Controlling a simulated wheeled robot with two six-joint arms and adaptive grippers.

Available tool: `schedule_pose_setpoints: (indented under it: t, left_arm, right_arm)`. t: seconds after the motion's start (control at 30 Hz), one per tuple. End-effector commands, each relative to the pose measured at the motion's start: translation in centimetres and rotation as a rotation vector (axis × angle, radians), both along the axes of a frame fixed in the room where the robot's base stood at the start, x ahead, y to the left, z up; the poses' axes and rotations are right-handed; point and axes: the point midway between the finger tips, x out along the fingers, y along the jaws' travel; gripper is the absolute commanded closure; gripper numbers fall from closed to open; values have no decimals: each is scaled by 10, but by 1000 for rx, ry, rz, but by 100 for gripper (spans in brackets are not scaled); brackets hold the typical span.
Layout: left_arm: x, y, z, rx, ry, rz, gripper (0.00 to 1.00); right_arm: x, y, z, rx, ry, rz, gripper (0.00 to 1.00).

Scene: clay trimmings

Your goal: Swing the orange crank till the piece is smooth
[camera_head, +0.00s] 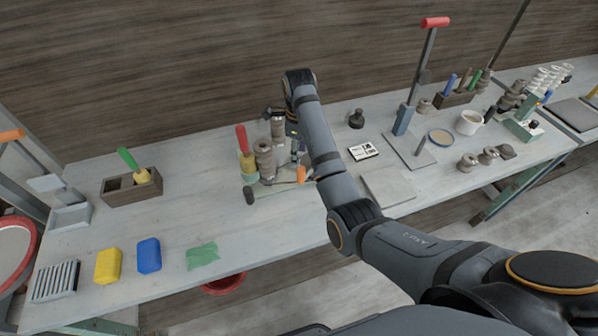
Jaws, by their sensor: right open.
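A small orange grip (301,175), seemingly the crank's, sits at the right side of a small bench device (268,187) in the middle of the table. Brown-grey ringed clay-like pieces (264,158) stand upright on or beside this device; I cannot tell which one it works on, nor how smooth it is. My right gripper (294,146) hangs just above and behind the orange grip, partly hidden by my forearm. It is open, and appears apart from the grip. My left gripper is out of view.
A wooden box with a green-handled tool (132,187), yellow block (108,266), blue block (149,255) and green cloth (202,256) lie left. A tall red-handled lever press (404,119) stands right.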

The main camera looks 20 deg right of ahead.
Motion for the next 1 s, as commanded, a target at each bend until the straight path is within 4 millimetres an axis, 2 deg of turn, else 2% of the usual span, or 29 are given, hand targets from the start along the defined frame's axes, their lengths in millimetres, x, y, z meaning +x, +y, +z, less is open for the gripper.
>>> schedule_pose_setpoints:
  t: [0.03,0.13,0.2,0.33,0.5,0.73,0.77,1.0]
  left_arm:
    - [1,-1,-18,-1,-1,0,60]
    - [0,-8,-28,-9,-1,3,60]
    - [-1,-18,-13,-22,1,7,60]
    - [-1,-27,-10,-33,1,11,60]
    - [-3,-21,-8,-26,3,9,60]
    - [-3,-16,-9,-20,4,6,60]
    - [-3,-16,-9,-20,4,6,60]
    - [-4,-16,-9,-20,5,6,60]
  right_arm:
    - [0,-1,-21,-1,2,0,52]
    - [-1,-1,-42,-1,3,0,52]
    - [-1,-1,-47,-1,4,1,52]
    - [0,-1,-68,-1,3,1,52]
    - [0,-1,-82,-1,2,1,52]
    - [0,-1,-84,-1,1,1,52]
    - [0,-1,-84,-1,1,1,53]
    - [0,-1,-84,-1,1,1,85]
